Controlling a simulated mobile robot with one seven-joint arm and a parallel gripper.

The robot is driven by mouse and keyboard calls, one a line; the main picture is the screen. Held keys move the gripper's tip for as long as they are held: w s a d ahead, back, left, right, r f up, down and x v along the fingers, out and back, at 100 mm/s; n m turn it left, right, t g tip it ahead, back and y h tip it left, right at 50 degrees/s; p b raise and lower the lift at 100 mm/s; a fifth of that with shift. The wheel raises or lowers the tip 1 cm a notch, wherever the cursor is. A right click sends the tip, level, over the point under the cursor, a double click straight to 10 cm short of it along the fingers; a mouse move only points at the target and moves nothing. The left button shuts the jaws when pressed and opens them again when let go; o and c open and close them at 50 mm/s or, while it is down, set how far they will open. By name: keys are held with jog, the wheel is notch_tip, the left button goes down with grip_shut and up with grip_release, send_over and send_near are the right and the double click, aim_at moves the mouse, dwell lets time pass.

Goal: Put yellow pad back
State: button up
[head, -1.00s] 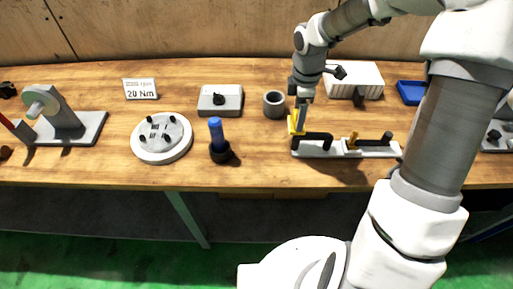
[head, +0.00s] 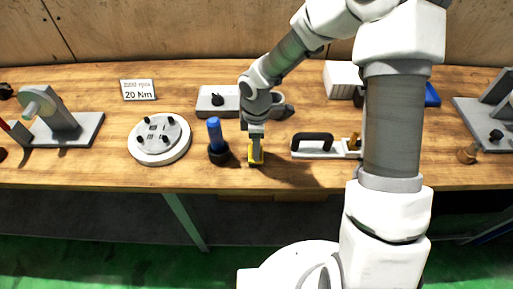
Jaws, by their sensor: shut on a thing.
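A yellow pad (head: 257,155) is in my gripper (head: 256,143), near the front of the wooden bench, between the blue-handled tool and the grey rail. My gripper points down and is shut on the pad. I cannot tell whether the pad touches the bench top. The grey rail (head: 318,153) carries a black handle (head: 313,138) and a small yellow-brown piece (head: 354,142). My arm hides the rail's right end.
The blue-handled tool (head: 214,132) stands close to the left of my gripper. A round plate with black knobs (head: 160,138) lies further left. A grey box (head: 211,101) and a partly hidden grey cup (head: 283,108) are behind. A white box (head: 342,78) stands at the back.

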jog(key=shift+f, duration=0.7)
jog(key=o, duration=1.2)
notch_tip(320, 180, up, 12)
jog(key=p, duration=0.1)
